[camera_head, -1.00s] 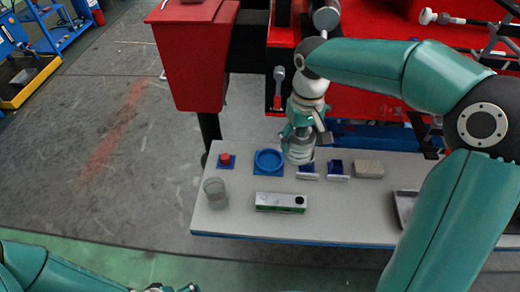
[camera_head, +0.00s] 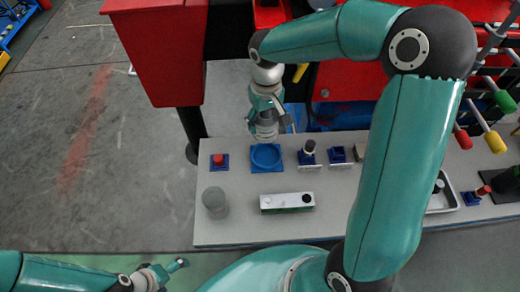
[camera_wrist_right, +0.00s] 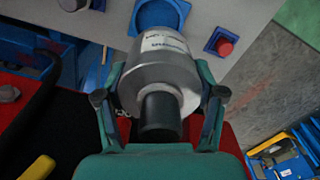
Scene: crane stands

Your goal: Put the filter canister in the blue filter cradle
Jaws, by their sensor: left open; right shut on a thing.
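The filter canister (camera_wrist_right: 165,65) is a silvery cylinder with a dark neck, filling the middle of the right wrist view. My right gripper (camera_head: 266,122) is shut on it, one finger on each side. In the head view the canister (camera_head: 266,133) hangs below the gripper, close to the blue filter cradle (camera_head: 266,158), a round ring on a square base. The cradle shows partly behind the canister in the wrist view (camera_wrist_right: 160,9). I cannot tell the height between them. My left gripper (camera_head: 165,274) is open and empty at the bottom left, off the table.
A red button on a blue base (camera_head: 219,161) is left of the cradle. A grey cup-like cylinder (camera_head: 215,201) and a white-green box (camera_head: 287,202) stand in front. Blue holders (camera_head: 338,157) are to the right. A red cabinet (camera_head: 160,55) is behind.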

